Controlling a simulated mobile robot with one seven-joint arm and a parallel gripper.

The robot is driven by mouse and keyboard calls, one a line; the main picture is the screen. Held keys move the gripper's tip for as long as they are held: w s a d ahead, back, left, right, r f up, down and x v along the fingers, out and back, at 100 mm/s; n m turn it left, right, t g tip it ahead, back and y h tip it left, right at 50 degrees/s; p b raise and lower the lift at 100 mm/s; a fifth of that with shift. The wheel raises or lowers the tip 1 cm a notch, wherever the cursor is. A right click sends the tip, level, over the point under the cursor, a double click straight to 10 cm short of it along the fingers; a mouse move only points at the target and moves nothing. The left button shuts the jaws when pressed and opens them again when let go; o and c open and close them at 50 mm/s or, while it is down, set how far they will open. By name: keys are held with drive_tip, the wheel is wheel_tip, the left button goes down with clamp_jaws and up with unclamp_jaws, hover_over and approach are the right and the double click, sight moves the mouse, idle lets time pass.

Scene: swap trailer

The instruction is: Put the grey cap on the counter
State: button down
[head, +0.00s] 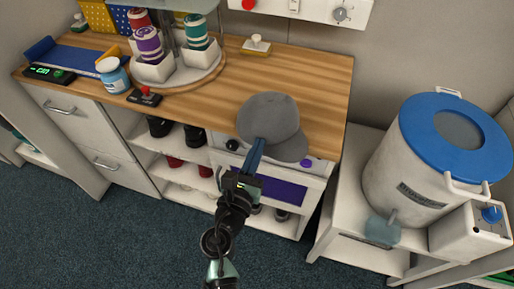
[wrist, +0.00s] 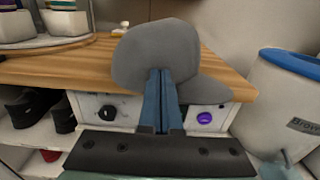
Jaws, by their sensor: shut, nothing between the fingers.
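The grey cap (head: 270,117) sits at the front right edge of the wooden counter (head: 325,75), with its brim toward the right and reaching to the counter's front edge. In the wrist view the cap (wrist: 157,52) fills the upper middle, right beyond my fingers. My gripper (head: 257,146) is shut, with its blue fingers together and nothing between them. In the wrist view the fingertips (wrist: 160,72) overlap the cap's lower front; I cannot tell whether they touch it. The part of the cap behind the fingers is hidden.
A round tray (head: 205,82) with several thread cones stands at the counter's back left. A blue-lidded drum (head: 415,165) stands at the right on a lower white stand. A stamp-like item (head: 256,46) is near the wall. Shelves with shoes (head: 195,136) lie below the counter.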

sight(270, 119)
drive_tip(key=b+x, duration=0.2)
drive_tip(key=x, duration=0.8)
drive_tip(key=shift+w, duration=0.1)
drive_tip(key=shift+f, duration=0.1)
